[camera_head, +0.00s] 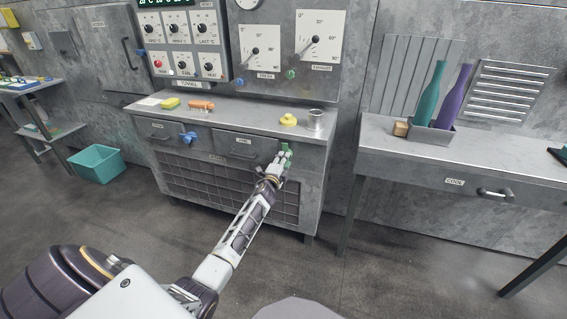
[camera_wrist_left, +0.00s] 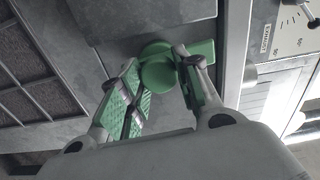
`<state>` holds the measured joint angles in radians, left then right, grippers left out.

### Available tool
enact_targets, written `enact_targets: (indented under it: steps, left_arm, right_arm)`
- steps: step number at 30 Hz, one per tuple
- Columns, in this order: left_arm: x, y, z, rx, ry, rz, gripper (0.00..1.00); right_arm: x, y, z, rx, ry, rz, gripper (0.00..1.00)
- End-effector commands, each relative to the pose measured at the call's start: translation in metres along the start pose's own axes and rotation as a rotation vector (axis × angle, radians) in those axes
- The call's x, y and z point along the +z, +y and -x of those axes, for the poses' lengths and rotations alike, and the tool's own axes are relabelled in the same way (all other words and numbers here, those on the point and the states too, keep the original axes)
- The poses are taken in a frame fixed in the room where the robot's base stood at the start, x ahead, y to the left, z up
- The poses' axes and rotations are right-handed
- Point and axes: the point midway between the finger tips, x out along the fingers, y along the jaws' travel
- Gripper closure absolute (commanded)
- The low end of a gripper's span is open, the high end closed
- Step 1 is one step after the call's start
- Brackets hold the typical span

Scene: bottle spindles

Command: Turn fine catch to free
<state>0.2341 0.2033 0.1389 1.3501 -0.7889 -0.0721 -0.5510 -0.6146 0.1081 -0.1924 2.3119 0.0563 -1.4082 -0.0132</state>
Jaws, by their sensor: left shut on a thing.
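The fine catch is a green turning piece (camera_head: 286,148) at the right end of the drawer labelled FINE (camera_head: 243,144) on the grey cabinet. In the left wrist view its round green hub (camera_wrist_left: 158,72) shows between my fingers, with a green arm reaching right behind one finger. My left gripper (camera_head: 279,165) is shut on this catch. In the left wrist view the gripper (camera_wrist_left: 160,100) has a finger on either side of it, and the fingers hide part of it. My right gripper is not in view.
A blue catch (camera_head: 188,137) sits by the left drawer. A yellow piece (camera_head: 288,119) and a metal cup (camera_head: 315,121) stand on the cabinet top above. A side table (camera_head: 375,150) with two bottles is at the right. Open floor lies before the cabinet.

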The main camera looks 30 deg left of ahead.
Motion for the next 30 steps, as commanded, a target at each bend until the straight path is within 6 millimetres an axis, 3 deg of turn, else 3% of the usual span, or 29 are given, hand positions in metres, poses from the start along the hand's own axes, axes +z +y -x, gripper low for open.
enact_targets:
  steps: [20,21,25,30]
  left_arm:
    - [-0.0008,0.0012,0.0003,0.001,0.002,-0.086,0.91]
    - [-0.0008,0.0012,0.0003,0.001,0.002,-0.085,0.63]
    - [-0.0007,0.0011,0.0002,0.001,0.001,-0.085,0.47]
    - [-0.0004,0.0008,0.0002,0.001,0.001,-0.084,0.47]
  right_arm:
    - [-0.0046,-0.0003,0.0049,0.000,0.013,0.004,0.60]
    - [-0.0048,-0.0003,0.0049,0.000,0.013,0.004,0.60]
    - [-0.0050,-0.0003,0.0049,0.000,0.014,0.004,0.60]
    - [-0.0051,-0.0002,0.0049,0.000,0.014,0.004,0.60]
